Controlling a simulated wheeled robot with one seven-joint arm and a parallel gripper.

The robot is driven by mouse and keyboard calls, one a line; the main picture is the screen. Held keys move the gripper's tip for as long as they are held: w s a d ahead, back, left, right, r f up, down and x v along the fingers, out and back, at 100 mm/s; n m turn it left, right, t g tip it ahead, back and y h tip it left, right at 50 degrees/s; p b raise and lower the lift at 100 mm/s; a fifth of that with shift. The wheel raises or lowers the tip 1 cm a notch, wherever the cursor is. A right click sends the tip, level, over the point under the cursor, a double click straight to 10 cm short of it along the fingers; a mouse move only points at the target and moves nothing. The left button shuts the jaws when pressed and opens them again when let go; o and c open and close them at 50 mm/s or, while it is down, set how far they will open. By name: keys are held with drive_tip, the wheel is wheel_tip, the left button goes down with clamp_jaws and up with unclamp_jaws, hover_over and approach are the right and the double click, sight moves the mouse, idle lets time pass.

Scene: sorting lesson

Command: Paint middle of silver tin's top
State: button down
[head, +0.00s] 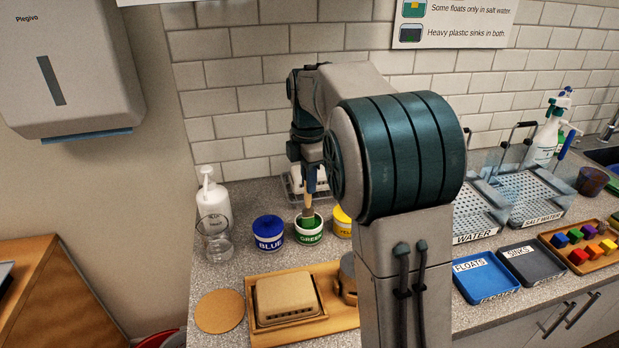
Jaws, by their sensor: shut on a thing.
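My gripper (311,180) is shut on a paintbrush (309,203) and holds it upright, pointing down. The lower end of the brush is at the mouth of the open pot labelled GREEN (308,238), over or in the green paint; I cannot tell how deep. The silver tin (347,282) stands at the right end of a wooden tray (262,337), nearer than the pots. My arm hides its right side, and its top shows only in part.
A blue pot (268,235) stands left of the green one, and a yellow pot (342,224) right, partly hidden by my arm. A beige ridged block (287,299) lies on the wooden tray. A glass beaker (215,240), pump bottle (213,199) and round cork mat (219,311) are left.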

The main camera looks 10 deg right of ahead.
drive_tip(key=shift+r+p, duration=2.85)
drive_tip(key=shift+r, duration=0.6)
